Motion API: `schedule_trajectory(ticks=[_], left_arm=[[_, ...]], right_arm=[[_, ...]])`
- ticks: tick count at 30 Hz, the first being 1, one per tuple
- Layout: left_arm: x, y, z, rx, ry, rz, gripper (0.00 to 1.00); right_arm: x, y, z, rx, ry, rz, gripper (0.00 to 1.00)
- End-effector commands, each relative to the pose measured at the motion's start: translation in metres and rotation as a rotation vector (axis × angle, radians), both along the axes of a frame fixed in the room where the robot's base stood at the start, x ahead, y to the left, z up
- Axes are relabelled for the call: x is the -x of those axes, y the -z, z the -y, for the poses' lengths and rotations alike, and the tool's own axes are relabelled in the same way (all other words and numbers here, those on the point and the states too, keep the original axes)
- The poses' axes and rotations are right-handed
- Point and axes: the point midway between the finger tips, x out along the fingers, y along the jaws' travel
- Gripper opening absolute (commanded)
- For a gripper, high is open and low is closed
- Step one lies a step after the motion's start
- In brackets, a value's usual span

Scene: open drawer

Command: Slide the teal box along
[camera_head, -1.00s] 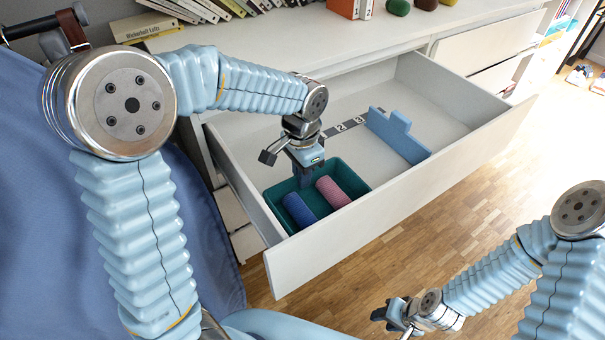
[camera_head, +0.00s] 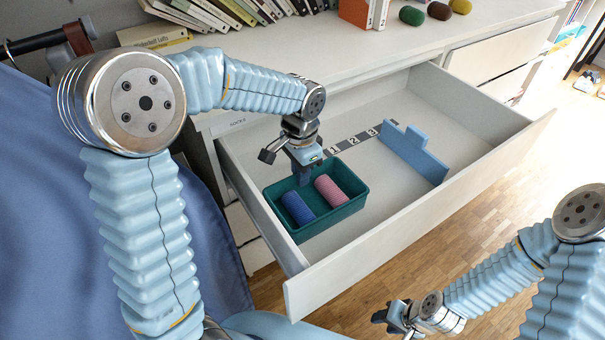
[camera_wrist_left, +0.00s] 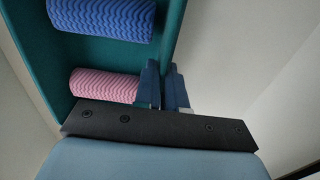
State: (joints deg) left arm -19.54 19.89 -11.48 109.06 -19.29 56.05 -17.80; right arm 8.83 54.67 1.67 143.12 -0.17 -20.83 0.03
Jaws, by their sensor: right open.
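The teal box (camera_head: 333,219) is an open-topped tray on the floor of the open drawer, near its left side. A blue ribbed roll (camera_head: 297,208) and a pink ribbed roll (camera_head: 330,191) lie inside it. My left gripper (camera_head: 304,180) points down at the box's back wall. In the left wrist view its fingertips (camera_wrist_left: 163,82) stand close together on either side of the teal wall (camera_wrist_left: 172,35), and look shut on it. The fingertips are partly hidden in the head view. My right gripper (camera_head: 398,318) is low at the bottom, outside the drawer and empty.
The white drawer (camera_head: 420,235) has a numbered strip (camera_head: 355,140) on its floor and a light-blue stepped divider (camera_head: 415,155) to the right. Clear drawer floor lies between box and divider. Books and small rounded objects (camera_head: 438,11) are on the dresser top.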

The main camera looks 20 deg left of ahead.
Motion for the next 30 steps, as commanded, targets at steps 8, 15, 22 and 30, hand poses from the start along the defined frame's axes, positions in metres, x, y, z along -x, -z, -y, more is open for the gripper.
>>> schedule_trajectory(ticks=[8, 15, 22, 30], left_arm=[[0.000, 0.000, 0.000, 0.000, 0.000, 0.000, 0.39], [0.000, -0.003, 0.000, 0.000, 0.000, 0.000, 0.39], [-0.001, -0.034, 0.002, 0.001, -0.001, 0.001, 0.39], [0.001, -0.066, 0.005, 0.000, -0.002, 0.004, 0.39]], right_arm=[[0.000, 0.000, 0.000, 0.000, 0.000, 0.000, 0.43], [0.000, -0.002, 0.000, 0.000, 0.000, 0.000, 0.43], [0.000, -0.029, 0.000, 0.000, 0.000, 0.000, 0.43], [0.000, -0.033, 0.000, 0.000, 0.000, 0.000, 0.43]])
